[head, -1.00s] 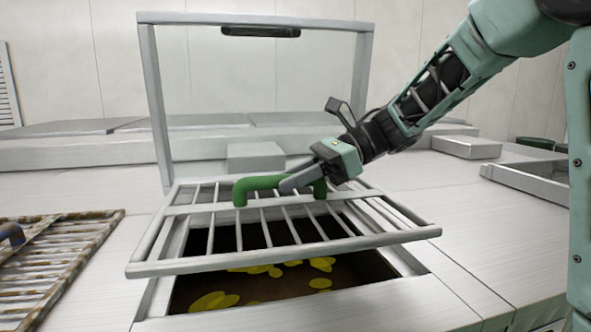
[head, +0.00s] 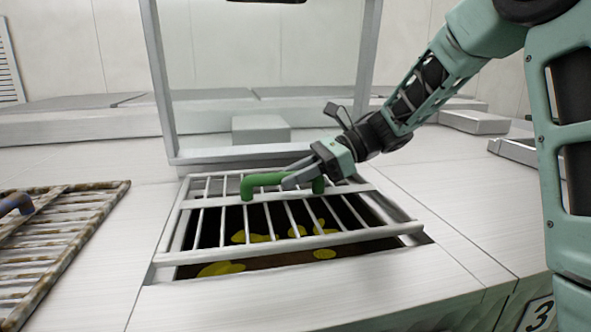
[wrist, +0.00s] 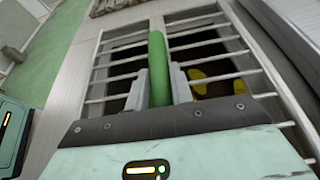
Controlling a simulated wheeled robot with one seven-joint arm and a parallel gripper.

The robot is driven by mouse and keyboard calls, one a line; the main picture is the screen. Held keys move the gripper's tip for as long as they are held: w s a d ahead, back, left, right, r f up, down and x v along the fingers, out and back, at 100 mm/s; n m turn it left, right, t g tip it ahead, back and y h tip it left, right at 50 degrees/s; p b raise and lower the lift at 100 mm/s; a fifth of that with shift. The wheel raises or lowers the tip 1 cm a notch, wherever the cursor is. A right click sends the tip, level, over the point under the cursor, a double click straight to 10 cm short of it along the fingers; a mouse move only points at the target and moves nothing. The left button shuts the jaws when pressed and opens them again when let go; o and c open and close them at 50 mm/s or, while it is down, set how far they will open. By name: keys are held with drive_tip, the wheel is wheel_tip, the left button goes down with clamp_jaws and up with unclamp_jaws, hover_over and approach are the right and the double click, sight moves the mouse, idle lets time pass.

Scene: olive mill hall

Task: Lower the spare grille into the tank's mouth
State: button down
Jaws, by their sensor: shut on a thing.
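The spare grille (head: 300,244) is a pale metal frame of bars with a green handle (head: 262,180). My gripper (head: 290,183) is shut on the handle; the wrist view shows both fingers (wrist: 157,86) either side of the green bar (wrist: 158,60). The grille lies over the tank's mouth (head: 412,241), nearly level and close to its rim. A dark gap shows below its front bar, and that bar's left end overlaps the left rim. I cannot tell whether it touches the rim. Yellow patches on dark contents show between the bars.
A raised clear lid in a metal frame (head: 265,157) stands behind the mouth. A rusty grille (head: 62,243) lies on the bench at left. A grey block (head: 261,129) shows through the lid. The bench top right of the mouth is clear.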

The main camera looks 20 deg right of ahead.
sight(283, 195)
drive_tip(key=shift+f+b, duration=1.4)
drive_tip(key=shift+b, duration=0.35)
drive_tip(key=c, duration=1.1)
unclamp_jaws()
drive_tip(key=shift+c, duration=0.2)
drive_tip(key=shift+f, duration=0.15)
drive_tip(key=b+v, duration=0.5)
drive_tip(key=v, duration=1.2)
drive_tip(key=shift+s+d+r+b, duration=0.15)
drive_tip(key=shift+r+b, duration=0.1)
drive_tip(key=shift+b, duration=0.15)
